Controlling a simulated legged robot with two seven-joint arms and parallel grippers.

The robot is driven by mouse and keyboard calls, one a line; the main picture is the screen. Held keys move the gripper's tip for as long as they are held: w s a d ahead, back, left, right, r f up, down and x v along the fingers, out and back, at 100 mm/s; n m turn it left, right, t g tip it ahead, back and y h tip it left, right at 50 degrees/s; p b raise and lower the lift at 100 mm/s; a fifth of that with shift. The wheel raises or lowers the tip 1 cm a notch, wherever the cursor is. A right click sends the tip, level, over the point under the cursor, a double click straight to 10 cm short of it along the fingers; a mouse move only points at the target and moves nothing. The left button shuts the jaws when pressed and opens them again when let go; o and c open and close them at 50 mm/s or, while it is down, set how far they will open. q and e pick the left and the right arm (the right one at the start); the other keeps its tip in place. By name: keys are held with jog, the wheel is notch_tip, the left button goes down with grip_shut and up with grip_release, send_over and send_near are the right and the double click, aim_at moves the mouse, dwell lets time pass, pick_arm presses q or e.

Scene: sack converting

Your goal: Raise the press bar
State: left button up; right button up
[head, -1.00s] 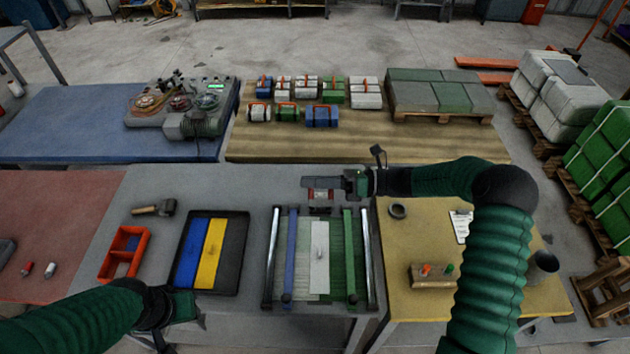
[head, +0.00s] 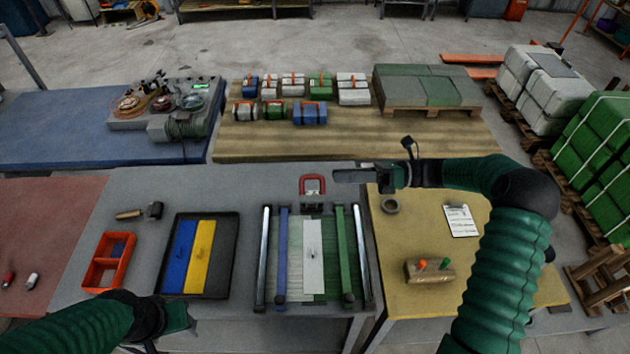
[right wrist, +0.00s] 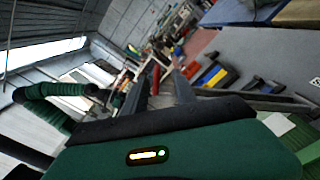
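The press frame (head: 266,262) lies on the grey table, with bright rails at both sides, a blue bar (head: 282,255), a green bar (head: 344,255) and a pale strip (head: 314,270) between them. A red U-shaped handle (head: 312,177) is at its far end. I cannot tell which part is the press bar. My right gripper (head: 338,176) is just right of the red handle, pointing left and apart from it. Its fingers show spread and empty in the right wrist view (right wrist: 168,82). My left gripper (head: 182,316) is low at the left; its fingers are unclear.
A black tray (head: 231,255) with blue and yellow strips, a red bin (head: 94,275) and a hammer (head: 135,213) lie left of the press. A yellow table (head: 415,290) with a ring, clipboard and wooden block adjoins on the right. Packed bundles stand behind.

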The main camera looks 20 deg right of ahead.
jog(key=b+v, duration=0.1)
jog(key=v, duration=0.5)
jog(key=shift+d, duration=0.2)
